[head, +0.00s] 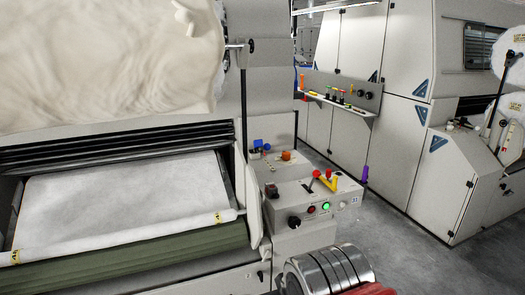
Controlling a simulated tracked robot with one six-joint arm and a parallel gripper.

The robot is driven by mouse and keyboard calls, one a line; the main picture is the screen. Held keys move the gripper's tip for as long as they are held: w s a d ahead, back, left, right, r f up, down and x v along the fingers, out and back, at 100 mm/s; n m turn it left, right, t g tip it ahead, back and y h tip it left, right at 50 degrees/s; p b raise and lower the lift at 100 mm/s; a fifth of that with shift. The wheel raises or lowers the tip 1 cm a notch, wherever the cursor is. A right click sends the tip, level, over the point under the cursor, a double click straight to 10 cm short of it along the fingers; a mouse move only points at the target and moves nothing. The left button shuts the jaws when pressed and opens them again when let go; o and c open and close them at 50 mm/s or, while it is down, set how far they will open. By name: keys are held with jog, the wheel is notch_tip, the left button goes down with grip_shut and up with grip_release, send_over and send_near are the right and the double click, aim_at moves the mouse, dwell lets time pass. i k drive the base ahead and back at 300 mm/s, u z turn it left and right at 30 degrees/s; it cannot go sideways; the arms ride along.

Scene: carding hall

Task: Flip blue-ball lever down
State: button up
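A small blue piece (259,146), which looks like the blue ball of a lever, stands on the rear part of the grey control panel, beside the white web machine. Its rod is too small to make out, so I cannot tell whether the lever is up or down. An orange knob or block (287,156) is just right of it. A red and yellow V-shaped piece (325,181) stands nearer, on the front control box (330,197). My gripper cannot be made out in this view.
A shelf with small coloured items (338,103) is behind. Grey floor (400,245) is clear at right.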

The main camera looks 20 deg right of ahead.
aim_at(267, 147)
jog(key=z, duration=0.4)
jog(key=i, duration=1.6)
jog(key=u, duration=1)
jog(key=k, duration=0.7)
jog(key=u, duration=0.05)
